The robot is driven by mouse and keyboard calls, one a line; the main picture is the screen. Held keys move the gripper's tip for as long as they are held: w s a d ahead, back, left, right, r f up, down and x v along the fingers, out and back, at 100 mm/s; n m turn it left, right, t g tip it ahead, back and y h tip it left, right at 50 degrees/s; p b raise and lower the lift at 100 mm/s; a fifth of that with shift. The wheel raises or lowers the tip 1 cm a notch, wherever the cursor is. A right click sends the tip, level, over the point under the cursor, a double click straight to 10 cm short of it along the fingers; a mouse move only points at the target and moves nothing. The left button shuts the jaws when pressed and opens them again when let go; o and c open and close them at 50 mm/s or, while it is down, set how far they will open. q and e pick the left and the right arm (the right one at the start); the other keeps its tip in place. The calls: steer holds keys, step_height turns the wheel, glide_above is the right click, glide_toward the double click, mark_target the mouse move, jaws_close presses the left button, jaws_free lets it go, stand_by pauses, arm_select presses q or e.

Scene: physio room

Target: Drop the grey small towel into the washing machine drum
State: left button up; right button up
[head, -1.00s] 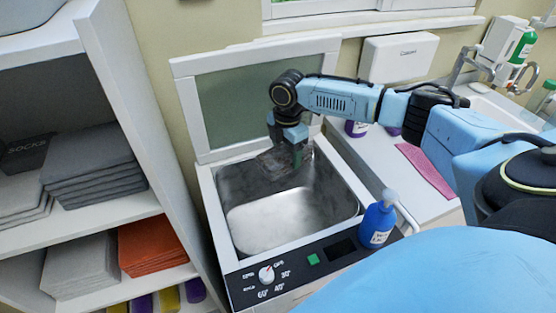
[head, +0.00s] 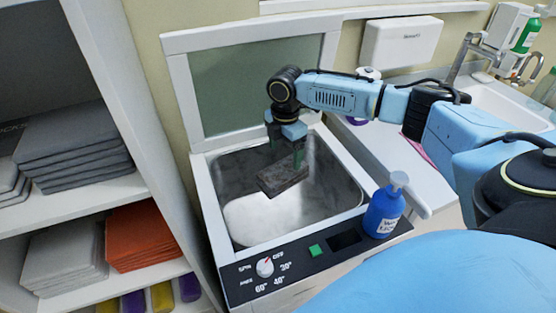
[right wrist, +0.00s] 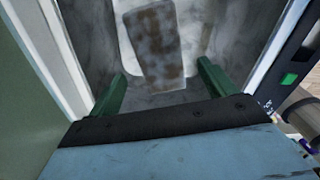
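The grey small towel (head: 283,178), folded and with brownish blotches, is inside the opening of the washing machine drum (head: 330,180), just below my right gripper (head: 287,154). In the right wrist view the towel (right wrist: 152,45) lies beyond the fingertips, and the two green fingers (right wrist: 160,82) stand wide apart with nothing between them. I cannot tell whether the towel is falling or resting on the drum. The drum is an open metal tub with a pale bottom, and its lid (head: 255,85) stands raised behind. My left gripper is not in view.
A blue bottle (head: 384,212) stands on the machine's front right corner, beside the control panel (head: 290,262). A shelf at left holds grey towels (head: 75,145) and orange towels (head: 143,237). A sink (head: 500,105) and counter are at right.

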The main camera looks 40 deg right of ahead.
steer(key=shift+o, duration=0.7)
step_height(320, 180, up, 13)
steer(key=p, duration=0.1)
steer(key=shift+r+p, duration=0.2)
steer(key=shift+p, duration=0.2)
